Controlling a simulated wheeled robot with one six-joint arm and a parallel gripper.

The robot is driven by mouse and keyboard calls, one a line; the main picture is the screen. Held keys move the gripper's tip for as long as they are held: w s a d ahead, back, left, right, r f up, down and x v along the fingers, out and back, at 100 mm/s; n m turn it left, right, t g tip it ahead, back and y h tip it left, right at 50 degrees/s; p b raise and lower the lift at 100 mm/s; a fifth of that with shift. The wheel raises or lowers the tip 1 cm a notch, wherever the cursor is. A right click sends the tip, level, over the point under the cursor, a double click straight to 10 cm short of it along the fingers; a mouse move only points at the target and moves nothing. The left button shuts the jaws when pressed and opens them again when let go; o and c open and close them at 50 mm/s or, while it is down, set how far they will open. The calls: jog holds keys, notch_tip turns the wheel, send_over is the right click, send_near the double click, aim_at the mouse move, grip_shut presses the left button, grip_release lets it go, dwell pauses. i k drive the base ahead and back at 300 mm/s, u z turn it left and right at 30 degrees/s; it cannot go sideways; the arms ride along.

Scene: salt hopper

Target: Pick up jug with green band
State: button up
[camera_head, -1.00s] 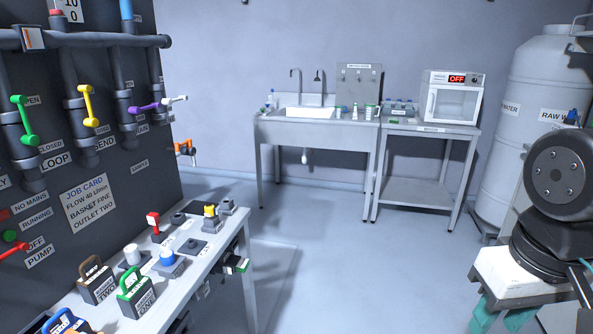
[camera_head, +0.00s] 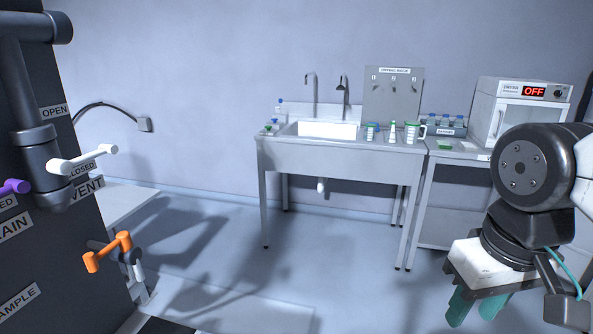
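A white jug with a handle and what looks like a green band (camera_head: 411,134) stands upright at the right end of the sink counter (camera_head: 385,145). Its details are small. My gripper (camera_head: 476,307) is at the lower right, pointing down, in front of the counter and well apart from the jug. Its two teal fingers are spread with a gap and nothing shows between them.
Smaller containers (camera_head: 371,132) stand left of the jug, beside the sink basin (camera_head: 325,130). A side table with an oven (camera_head: 515,115) and a bottle rack (camera_head: 445,130) adjoins on the right. A pipe panel (camera_head: 60,240) is at left. The floor between is clear.

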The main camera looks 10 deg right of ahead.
aim_at(411, 128)
jog(key=z, duration=0.3)
jog(key=i, duration=1.95)
jog(key=z, duration=0.95)
jog(key=i, duration=1.6)
jog(key=z, duration=0.5)
